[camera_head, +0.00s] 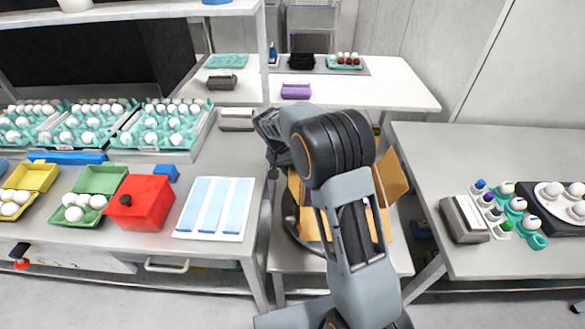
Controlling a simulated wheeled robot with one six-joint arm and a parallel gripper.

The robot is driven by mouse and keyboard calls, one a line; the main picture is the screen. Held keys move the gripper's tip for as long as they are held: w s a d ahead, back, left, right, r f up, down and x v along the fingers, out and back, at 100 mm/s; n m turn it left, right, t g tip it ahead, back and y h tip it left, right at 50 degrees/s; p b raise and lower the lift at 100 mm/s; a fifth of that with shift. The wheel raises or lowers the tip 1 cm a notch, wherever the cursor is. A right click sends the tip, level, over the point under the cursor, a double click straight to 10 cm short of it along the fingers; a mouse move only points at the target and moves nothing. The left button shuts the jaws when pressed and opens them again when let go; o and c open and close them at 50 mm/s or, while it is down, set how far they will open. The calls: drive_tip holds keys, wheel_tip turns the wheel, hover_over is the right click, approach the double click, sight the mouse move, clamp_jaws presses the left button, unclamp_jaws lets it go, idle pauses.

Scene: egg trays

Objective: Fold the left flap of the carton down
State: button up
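The cardboard carton (308,226) stands on a low table in the middle, largely hidden behind my arm. Its right flap (393,177) stands up and leans outward. On the left, a narrow strip of brown cardboard (293,186) shows beside my arm; I cannot tell how far the left flap is bent. Something purple shows inside the carton. My gripper (274,163) is at the carton's left side, close to its upper left edge. Its fingers are small, dark and partly hidden, so I cannot tell whether they are open or touch the flap.
A left table holds teal egg trays (160,140), a red box (140,203) and a white tray with blue strips (214,236). The right table (440,160) has a grey device (464,219) and egg holders, with free room at its back. A purple carton (296,91) sits behind.

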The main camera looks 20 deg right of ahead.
clamp_jaws()
idle(0.3)
